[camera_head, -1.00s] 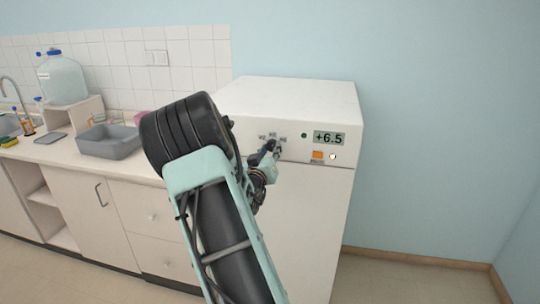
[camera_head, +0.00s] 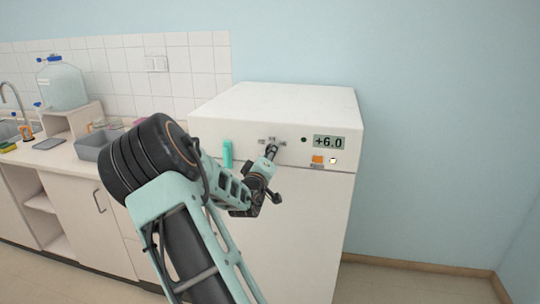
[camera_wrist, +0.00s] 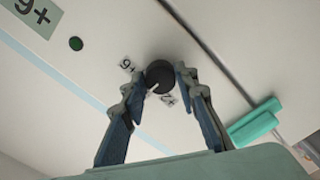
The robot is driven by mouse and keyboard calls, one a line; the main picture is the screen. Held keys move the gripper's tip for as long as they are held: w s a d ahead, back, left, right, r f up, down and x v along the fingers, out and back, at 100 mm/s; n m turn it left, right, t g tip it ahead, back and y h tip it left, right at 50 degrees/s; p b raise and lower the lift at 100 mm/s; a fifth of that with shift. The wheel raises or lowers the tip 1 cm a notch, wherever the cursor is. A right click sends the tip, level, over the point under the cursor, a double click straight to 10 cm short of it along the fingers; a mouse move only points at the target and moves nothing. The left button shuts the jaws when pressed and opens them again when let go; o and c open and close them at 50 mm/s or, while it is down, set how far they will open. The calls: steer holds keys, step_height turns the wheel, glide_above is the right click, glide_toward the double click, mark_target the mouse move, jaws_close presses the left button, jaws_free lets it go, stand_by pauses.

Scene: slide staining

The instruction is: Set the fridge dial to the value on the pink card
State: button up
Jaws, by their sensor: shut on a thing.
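The white fridge (camera_head: 275,105) has a front panel with a display (camera_head: 328,142) reading +6.0. The dial is a round black knob (camera_wrist: 158,76) with a light pointer mark. Small printed labels surround it, partly covered by my fingers. My gripper (camera_wrist: 156,79) is shut on the dial, one finger on each side. In the head view my gripper (camera_head: 271,150) reaches the panel left of the display and mostly hides the dial. I cannot make out a pink card in the current views.
A teal handle (camera_head: 227,153) is on the fridge front, left of my gripper; it also shows in the wrist view (camera_wrist: 253,123). An orange square (camera_head: 317,159) sits below the display. A counter with a grey basin (camera_head: 91,146) stands left. Floor at right is clear.

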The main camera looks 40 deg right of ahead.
stand_by(0.5)
steer(key=o, duration=1.2)
steer(key=shift+c, duration=0.2)
steer(key=shift+a, duration=0.1)
steer(key=v, duration=1.2)
